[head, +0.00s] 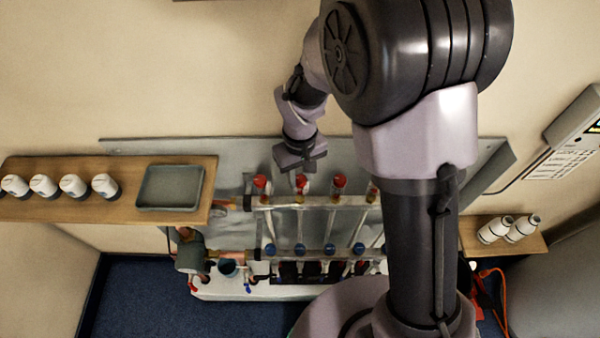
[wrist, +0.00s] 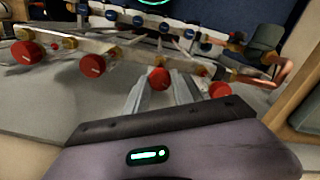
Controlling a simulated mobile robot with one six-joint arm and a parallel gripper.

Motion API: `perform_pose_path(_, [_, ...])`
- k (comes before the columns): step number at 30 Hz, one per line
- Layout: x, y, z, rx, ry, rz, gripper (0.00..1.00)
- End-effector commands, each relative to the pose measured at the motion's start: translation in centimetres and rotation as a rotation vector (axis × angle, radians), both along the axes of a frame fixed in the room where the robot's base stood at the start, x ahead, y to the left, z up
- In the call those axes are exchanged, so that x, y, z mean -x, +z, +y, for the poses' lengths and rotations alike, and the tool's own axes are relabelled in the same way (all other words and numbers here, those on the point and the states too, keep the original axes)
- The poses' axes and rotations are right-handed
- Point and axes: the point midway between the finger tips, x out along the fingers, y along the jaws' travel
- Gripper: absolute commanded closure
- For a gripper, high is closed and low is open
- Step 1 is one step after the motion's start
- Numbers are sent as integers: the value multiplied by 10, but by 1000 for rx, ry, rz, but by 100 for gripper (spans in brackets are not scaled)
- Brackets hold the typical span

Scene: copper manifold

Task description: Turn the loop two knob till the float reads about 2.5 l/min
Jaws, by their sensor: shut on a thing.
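The manifold's upper bar (head: 318,201) carries a row of red knobs. The loop two knob (head: 301,186) is second from the left in the head view, directly below my gripper (head: 301,171). In the wrist view the same red knob (wrist: 159,78) sits between the two pale fingers of my gripper (wrist: 160,84), which are shut on it. Its neighbours are a red knob on the left (head: 261,182) and one on the right (head: 339,181). Pale tubes run down from the knobs. The float and its scale are too small to read.
Blue knobs (head: 299,250) line the lower bar. A wooden shelf (head: 60,208) at left holds white-capped items and a grey tray (head: 171,206). A small shelf (head: 510,246) at right holds two white bottles. A copper pipe (wrist: 277,76) bends near my gripper in the wrist view.

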Motion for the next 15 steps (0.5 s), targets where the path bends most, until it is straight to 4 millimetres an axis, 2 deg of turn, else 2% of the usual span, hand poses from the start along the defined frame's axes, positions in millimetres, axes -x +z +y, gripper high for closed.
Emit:
perform_pose_path(6, [-1, 1, 0, -1, 132, -2, 100])
perform_pose_path(15, [-1, 1, 0, -1, 233, -2, 100])
